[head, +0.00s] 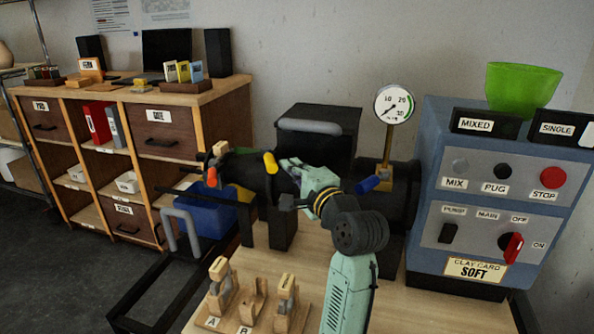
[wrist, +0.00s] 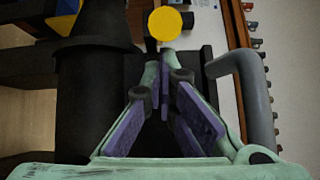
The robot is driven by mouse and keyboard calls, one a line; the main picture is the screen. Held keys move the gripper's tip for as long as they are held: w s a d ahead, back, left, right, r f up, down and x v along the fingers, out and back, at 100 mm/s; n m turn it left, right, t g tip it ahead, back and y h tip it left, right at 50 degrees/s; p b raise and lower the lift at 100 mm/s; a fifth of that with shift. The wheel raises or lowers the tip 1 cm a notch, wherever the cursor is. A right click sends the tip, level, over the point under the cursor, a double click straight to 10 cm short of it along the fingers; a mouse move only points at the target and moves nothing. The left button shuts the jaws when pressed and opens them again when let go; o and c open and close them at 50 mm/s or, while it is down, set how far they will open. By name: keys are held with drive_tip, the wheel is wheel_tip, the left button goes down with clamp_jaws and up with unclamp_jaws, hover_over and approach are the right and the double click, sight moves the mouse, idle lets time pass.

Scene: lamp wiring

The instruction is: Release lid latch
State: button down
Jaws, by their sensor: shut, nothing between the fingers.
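The black machine has a dark box-shaped lid (head: 325,130) with a grey bar handle (head: 310,126); the handle also shows at the right of the wrist view (wrist: 252,95). A yellow knob (head: 270,162), which looks like the latch's grip, stands beside the lid over the black barrel. In the wrist view the yellow knob (wrist: 171,22) is a round disc just beyond my fingertips. My gripper (wrist: 165,58) is shut and empty, its fingers pointing at the knob. In the head view my gripper (head: 286,163) is just right of the knob; whether they touch is unclear. The latch's catch is hidden.
A pressure gauge (head: 394,104) stands on a brass stem behind my arm. A blue-grey control box (head: 487,200) with buttons is at right. Wooden stands (head: 253,300) marked with letters are on the front table. A blue bin (head: 205,212) sits left of the barrel.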

drive_tip(key=shift+s, duration=0.1)
idle(0.3)
drive_tip(key=shift+s+a+m+h+p, duration=0.15)
drive_tip(key=shift+a+m+h+p, duration=0.2)
drive_tip(key=shift+h, duration=0.25)
